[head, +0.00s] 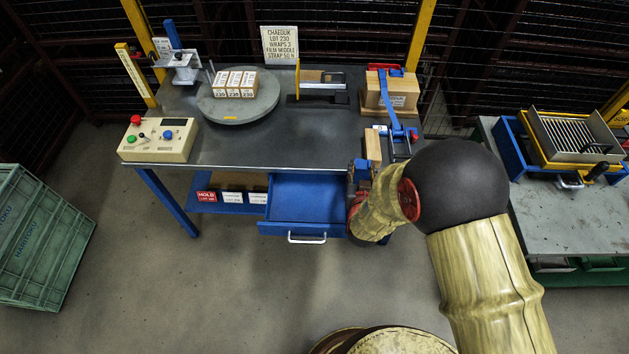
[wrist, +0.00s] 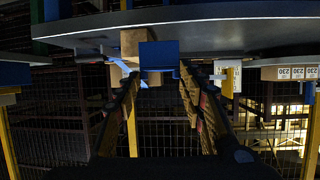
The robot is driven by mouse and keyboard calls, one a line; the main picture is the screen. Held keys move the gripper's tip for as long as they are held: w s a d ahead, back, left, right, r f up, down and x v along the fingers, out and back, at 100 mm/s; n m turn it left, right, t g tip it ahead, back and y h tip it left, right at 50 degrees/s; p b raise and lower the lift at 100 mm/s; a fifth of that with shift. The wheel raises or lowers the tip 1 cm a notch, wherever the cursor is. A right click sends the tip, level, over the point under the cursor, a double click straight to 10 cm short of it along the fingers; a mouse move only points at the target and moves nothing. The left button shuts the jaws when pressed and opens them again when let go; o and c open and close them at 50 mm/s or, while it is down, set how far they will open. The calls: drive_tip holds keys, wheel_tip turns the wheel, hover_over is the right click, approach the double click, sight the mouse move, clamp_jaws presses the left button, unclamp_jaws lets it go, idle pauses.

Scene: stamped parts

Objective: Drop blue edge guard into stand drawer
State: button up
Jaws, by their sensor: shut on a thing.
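The blue edge guard (wrist: 160,55) shows in the wrist view as a small blue block between the fingertips of my gripper (wrist: 160,74), which is shut on it. In the head view my wrist reaches the right front corner of the table, and my arm hides most of the gripper there. A small blue piece beside it (head: 357,170) may be the guard; I cannot be sure. The stand drawer (head: 303,228) is blue, pulled open under the table, with a pale handle. Its visible inside looks empty. My gripper is to the right of the drawer.
The table (head: 235,150) holds a turntable (head: 238,112) with small cartons, a control box (head: 157,140) and a large carton (head: 390,97) with a blue strap. A shelf (head: 232,208) with labelled bins lies left of the drawer. A green crate (head: 38,238) stands on the floor at left.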

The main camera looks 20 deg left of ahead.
drive_tip(key=s+a+f+n+y+b, duration=0.1)
drive_tip(key=s+a+f+b, duration=0.1)
drive_tip(key=a, duration=0.5)
drive_tip(key=s+a+f+b, duration=0.1)
drive_tip(key=a+f+b, duration=0.1)
drive_tip(key=a, duration=0.6)
wheel_tip(320, 180, down, 6)
drive_tip(key=b, duration=0.3)
drive_tip(key=shift+d+r+b, duration=0.15)
drive_tip(key=shift+b, duration=0.25)
drive_tip(key=o, duration=1.1)
drive_tip(key=shift+o, duration=0.6)
drive_tip(key=v, duration=1.2)
drive_tip(key=shift+d, duration=0.15)
